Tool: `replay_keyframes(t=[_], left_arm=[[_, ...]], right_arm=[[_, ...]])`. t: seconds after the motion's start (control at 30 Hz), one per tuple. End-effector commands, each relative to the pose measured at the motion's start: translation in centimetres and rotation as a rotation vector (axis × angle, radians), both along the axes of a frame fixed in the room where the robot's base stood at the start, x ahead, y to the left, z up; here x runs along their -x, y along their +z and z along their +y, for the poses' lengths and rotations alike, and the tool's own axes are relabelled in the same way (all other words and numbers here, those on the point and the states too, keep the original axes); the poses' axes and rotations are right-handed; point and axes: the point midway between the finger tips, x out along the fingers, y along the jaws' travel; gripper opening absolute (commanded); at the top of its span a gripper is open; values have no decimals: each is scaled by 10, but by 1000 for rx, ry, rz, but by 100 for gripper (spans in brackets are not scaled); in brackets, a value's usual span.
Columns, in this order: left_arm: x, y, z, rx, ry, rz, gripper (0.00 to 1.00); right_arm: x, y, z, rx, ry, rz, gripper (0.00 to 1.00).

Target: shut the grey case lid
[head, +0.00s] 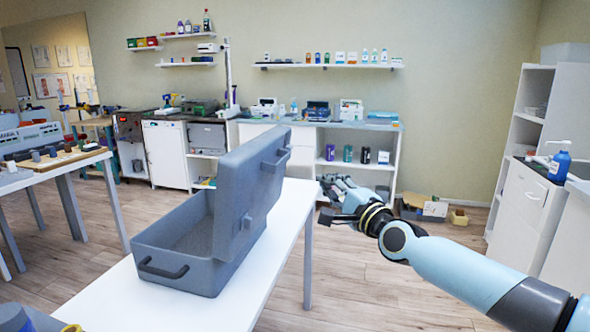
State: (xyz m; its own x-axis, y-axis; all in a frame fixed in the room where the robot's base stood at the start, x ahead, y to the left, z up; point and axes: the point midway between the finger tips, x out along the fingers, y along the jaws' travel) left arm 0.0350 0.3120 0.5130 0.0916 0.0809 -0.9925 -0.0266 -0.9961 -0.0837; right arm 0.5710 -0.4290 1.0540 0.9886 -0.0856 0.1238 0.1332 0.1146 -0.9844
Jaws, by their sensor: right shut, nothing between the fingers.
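The grey case (180,255) stands on a white table (112,290). Its lid (247,190) is open and stands upright, tilted a little, along the case's right side. The case has a dark handle on its near end, and the lid has a handle on its far end. The inside of the case looks empty where it shows. My right gripper (336,217) is shut and empty, in the air to the right of the lid and apart from it, past the table's right edge.
A side table (50,177) with a wooden board stands at the left. A white cabinet (524,203) with a blue bottle (559,166) stands at the right. Shelves and counters line the back wall. The wooden floor right of the table is mostly clear.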

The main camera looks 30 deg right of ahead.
Motion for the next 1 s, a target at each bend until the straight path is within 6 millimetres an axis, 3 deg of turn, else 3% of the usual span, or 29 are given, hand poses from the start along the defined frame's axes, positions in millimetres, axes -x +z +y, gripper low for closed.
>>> replay_keyframes(t=[0.3,0.4,0.63,1.0], left_arm=[[3,-31,-7,8,3,4,40],[2,-24,-9,10,3,4,40],[2,-23,-9,10,3,3,40],[1,-23,-7,8,3,3,40]], right_arm=[[-68,5,-6,-1,-1,-2,0],[-79,11,7,-4,0,0,0],[-93,14,19,-1,-1,1,0],[-94,14,20,1,0,1,0]])
